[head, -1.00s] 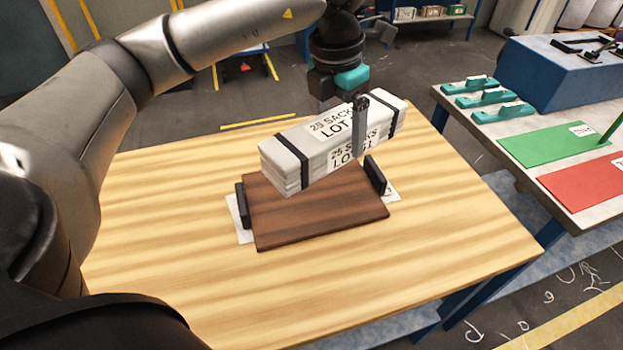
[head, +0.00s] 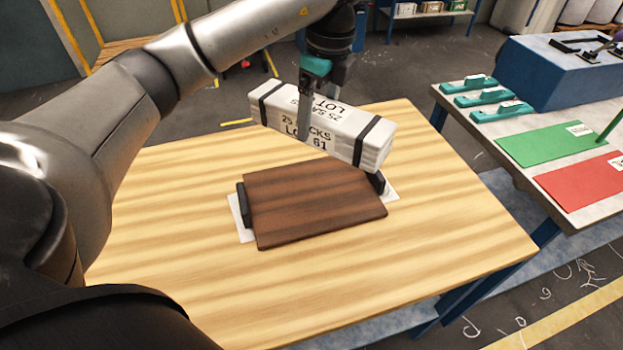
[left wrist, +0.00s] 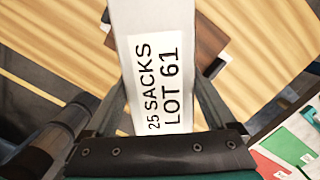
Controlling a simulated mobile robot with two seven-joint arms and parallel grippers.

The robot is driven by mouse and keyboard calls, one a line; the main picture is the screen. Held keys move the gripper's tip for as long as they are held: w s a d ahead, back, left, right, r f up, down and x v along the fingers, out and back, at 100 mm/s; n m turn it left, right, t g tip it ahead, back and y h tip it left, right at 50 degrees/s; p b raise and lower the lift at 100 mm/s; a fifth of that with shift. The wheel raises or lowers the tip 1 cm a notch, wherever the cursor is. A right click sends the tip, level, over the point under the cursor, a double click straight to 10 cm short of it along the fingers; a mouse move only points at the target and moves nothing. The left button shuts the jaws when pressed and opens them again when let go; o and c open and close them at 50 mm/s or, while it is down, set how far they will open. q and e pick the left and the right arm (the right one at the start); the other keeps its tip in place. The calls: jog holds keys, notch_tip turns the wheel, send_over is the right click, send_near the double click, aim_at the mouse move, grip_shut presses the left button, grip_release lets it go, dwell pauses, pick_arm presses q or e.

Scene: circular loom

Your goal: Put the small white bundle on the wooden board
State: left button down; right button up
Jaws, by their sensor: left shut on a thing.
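The white bundle (head: 350,138) has two black straps and print reading 25 SACKS LOT 61. My left gripper (head: 305,108) is shut on it near its middle and holds it in the air, above the far edge of the wooden board. The bundle also shows in the left wrist view (left wrist: 150,60), between the two fingers of my left gripper (left wrist: 160,95). The dark brown wooden board (head: 315,205) lies on the light table; a corner of it shows in the left wrist view (left wrist: 208,42). My right gripper is not in view.
A black upright stop (head: 243,205) stands at the board's left side and another (head: 376,182) at its right. The striped light wood table (head: 430,240) is clear around them. A side bench at right holds a green sheet (head: 550,144), a red sheet (head: 590,180) and teal tools (head: 481,101).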

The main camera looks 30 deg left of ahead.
pick_arm(q)
jog(key=shift+a+n, duration=0.1)
jog(key=shift+n, duration=0.3)
jog(key=shift+f, duration=0.2)
jog(key=b, duration=0.3)
send_near(313, 201)
jog(key=f, duration=0.5)
jog(key=shift+a, duration=0.3)
jog(key=shift+f, duration=0.15)
grip_release()
notch_tip(313, 201, up, 12)
jog(key=d+p, duration=0.1)
jog(key=shift+d, duration=0.25)
